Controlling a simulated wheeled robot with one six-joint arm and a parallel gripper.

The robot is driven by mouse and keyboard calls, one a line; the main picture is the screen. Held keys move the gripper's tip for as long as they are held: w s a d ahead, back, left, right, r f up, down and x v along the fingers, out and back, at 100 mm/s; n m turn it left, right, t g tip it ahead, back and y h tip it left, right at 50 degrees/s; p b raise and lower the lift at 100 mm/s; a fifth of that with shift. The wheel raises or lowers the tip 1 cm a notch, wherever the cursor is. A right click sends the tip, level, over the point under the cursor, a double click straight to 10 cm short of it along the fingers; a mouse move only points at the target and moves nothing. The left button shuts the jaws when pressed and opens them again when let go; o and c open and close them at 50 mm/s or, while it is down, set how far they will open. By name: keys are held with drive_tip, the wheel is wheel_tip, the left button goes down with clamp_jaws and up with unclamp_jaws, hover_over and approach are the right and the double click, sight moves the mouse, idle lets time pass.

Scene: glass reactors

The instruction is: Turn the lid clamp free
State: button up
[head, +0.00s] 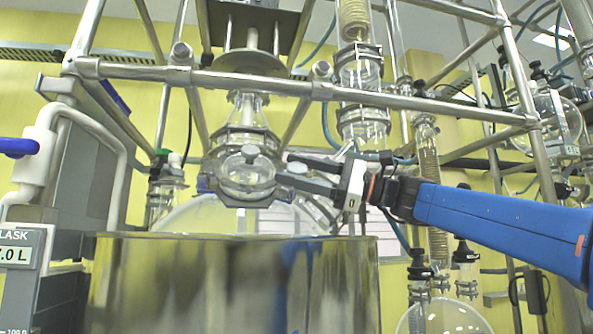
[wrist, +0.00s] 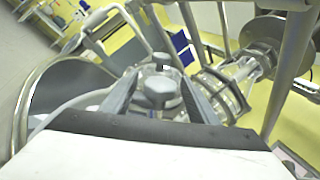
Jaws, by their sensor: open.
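The glass reactor (head: 246,178) hangs in the steel frame, with its lid and neck above. A grey knob (head: 250,152), which looks like the lid clamp's handle, shows in front of the glass. My gripper (head: 283,168) reaches in from the right, its two fingers spread and pointing left at the reactor. In the wrist view, a grey knob (wrist: 160,92) lies between the fingers of my gripper (wrist: 160,82), one on each side. I cannot tell whether either finger touches it. The clamp's far side is hidden.
A steel frame bar (head: 300,88) runs across above my gripper. A large shiny metal vessel (head: 235,285) stands below. A white hose (head: 55,130) and a display box (head: 22,255) are at left. Coiled condensers (head: 430,165) and glassware stand behind my arm at right.

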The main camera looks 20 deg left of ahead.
drive_tip(key=c, duration=1)
drive_tip(key=shift+w+n+g+h, duration=0.1)
drive_tip(key=shift+n+g+h, duration=0.5)
drive_tip(key=shift+c, duration=0.2)
drive_tip(key=shift+n+g+h, duration=0.3)
drive_tip(key=shift+h, duration=0.1)
drive_tip(key=o, duration=1)
drive_tip(key=shift+o, duration=0.2)
drive_tip(key=v, duration=1.7)
drive_tip(key=shift+d, duration=0.25)
